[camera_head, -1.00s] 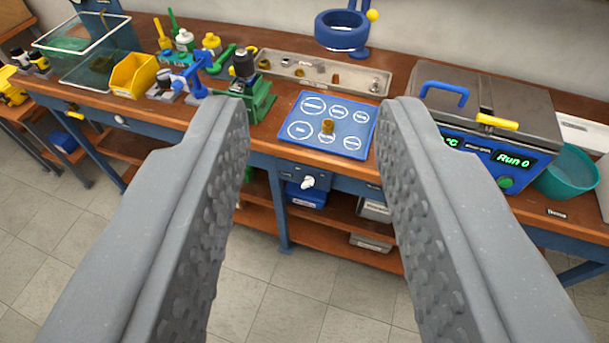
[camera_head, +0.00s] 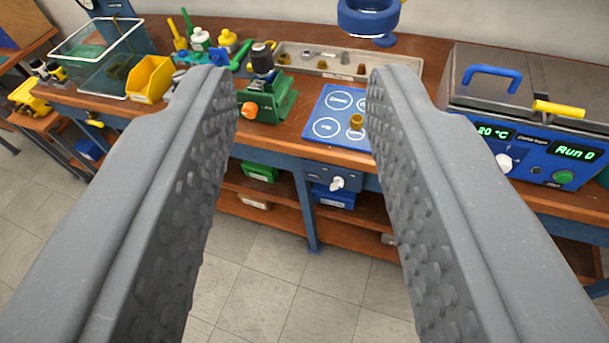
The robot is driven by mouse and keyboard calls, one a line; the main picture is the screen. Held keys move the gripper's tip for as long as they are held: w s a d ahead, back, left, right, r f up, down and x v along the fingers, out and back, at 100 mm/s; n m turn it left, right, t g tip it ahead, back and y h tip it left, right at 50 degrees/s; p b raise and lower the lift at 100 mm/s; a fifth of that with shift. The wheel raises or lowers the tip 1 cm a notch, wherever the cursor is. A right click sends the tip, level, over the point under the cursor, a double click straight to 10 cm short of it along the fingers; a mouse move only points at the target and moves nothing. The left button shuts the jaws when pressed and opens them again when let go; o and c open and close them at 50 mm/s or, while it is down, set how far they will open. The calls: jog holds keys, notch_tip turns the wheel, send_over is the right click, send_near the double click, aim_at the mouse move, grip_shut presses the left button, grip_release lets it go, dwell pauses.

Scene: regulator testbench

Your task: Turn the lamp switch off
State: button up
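My gripper (camera_head: 300,85) is open and empty, its two grey studded fingers wide apart in front of the bench. A small white switch or knob (camera_head: 337,184) sits on a blue-grey plate on the bench's front edge. In the picture it lies between the fingers, farther away, and nothing touches it. Any label on it is too small to read. A blue ring-shaped lamp head (camera_head: 367,20) hangs over the back of the bench at the top edge, partly cut off. I cannot tell whether it is lit.
A blue mat (camera_head: 327,103) with white circles and a small brass part (camera_head: 356,122) lies above the switch. A green device (camera_head: 268,105) stands left of it. A water bath (camera_head: 530,110) with a lit display stands at right. Open floor (camera_head: 280,290) lies in front.

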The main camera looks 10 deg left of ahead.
aim_at(335, 189)
jog(key=w+a+f+m+t+b, duration=0.1)
jog(key=w+a+f+m+b, duration=0.15)
jog(key=w+f, duration=0.9)
jog(key=w+a+f+m+b, duration=0.1)
jog(key=w+a+f+m, duration=0.2)
jog(key=w+f, duration=0.8)
notch_tip(335, 189, down, 36)
jog(key=s+d+m+h+b, duration=0.2)
jog(key=m+h+b, duration=0.2)
jog(key=m+h, duration=0.2)
jog(key=shift+n, duration=0.25)
jog(key=shift+d+r+b+x, duration=0.15)
jog(key=shift+b+x, duration=0.85)
jog(key=shift+x, duration=2.45)
jog(key=shift+d+r+b+x, duration=0.1)
jog(key=shift+b+x, duration=0.85)
jog(key=shift+x, duration=2.55)
jog(key=shift+s, duration=0.1)
grip_shut()
